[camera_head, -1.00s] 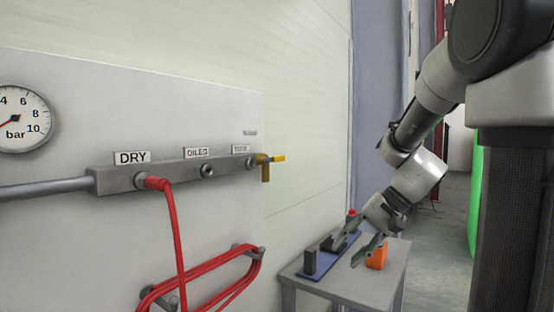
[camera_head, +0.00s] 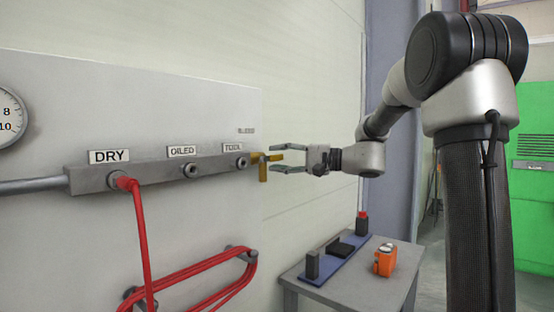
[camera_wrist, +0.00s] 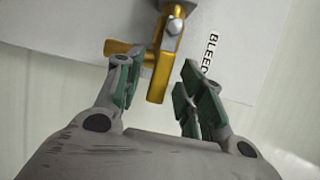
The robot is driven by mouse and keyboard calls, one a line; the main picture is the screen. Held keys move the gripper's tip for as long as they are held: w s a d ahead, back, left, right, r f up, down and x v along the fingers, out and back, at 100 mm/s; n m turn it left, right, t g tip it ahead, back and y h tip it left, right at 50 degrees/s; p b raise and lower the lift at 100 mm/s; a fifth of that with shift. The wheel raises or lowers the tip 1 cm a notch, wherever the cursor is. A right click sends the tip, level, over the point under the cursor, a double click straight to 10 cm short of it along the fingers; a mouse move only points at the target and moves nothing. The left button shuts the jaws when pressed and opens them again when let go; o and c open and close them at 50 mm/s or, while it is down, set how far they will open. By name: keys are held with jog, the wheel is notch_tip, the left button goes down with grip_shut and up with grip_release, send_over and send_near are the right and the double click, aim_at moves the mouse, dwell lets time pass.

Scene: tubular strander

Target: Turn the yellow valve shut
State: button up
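The yellow valve (camera_head: 263,170) sits at the right end of the grey manifold, with a brass outlet pointing down. Its yellow lever (camera_head: 274,157) points right, in line with the manifold. In the wrist view the lever (camera_wrist: 157,80) extends toward the camera and the brass outlet (camera_wrist: 120,48) shows at left. My gripper (camera_head: 278,159) is open, its fingertips one above and one below the lever's outer end. In the wrist view the lever's end lies between the open fingers, with gaps visible; I cannot tell if any finger touches it.
The manifold (camera_head: 150,172) is on a grey panel with DRY, OILED and a third label. A red hose (camera_head: 145,240) hangs from the DRY port and coils below. A small table (camera_head: 350,290) with an orange device (camera_head: 385,260) stands below my arm. A BLEED label (camera_wrist: 211,50) is near the valve.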

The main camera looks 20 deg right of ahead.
jog(key=shift+w+a, duration=0.3)
jog(key=shift+a, duration=0.15)
grip_shut()
jog(key=r+n, duration=0.1)
jog(key=r+n+h, duration=0.1)
jog(key=n, duration=0.1)
jog(key=shift+s+a+n+h, duration=0.15)
jog(key=shift+a+n+h, duration=0.05)
jog(key=shift+n+h, duration=0.1)
jog(key=n, duration=0.1)
jog(key=r+n+h, duration=0.1)
jog(key=shift+s+a+r+n+h, duration=0.2)
jog(key=shift+s+a+n+h, duration=0.1)
jog(key=shift+a+n, duration=0.1)
jog(key=n, duration=0.1)
jog(key=a+r+n+h, duration=0.1)
jog(key=s+n+h, duration=0.1)
jog(key=n, duration=0.1)
jog(key=shift+s+a+r, duration=0.1)
jog(key=shift+a+r, duration=0.1)
jog(key=shift+a, duration=0.1)
jog(key=shift+s+a+r+n+t+h, duration=0.1)
jog(key=shift+s+a+n+t+h, duration=0.25)
jog(key=shift+n+h, duration=0.35)
jog(key=shift+s+a+r+n+t+h, duration=0.1)
jog(key=shift+s+a+n+t+h, duration=0.1)
jog(key=shift+a+n+t+h, duration=0.45)
jog(key=shift+d+n, duration=0.2)
jog(key=shift+n, duration=0.05)
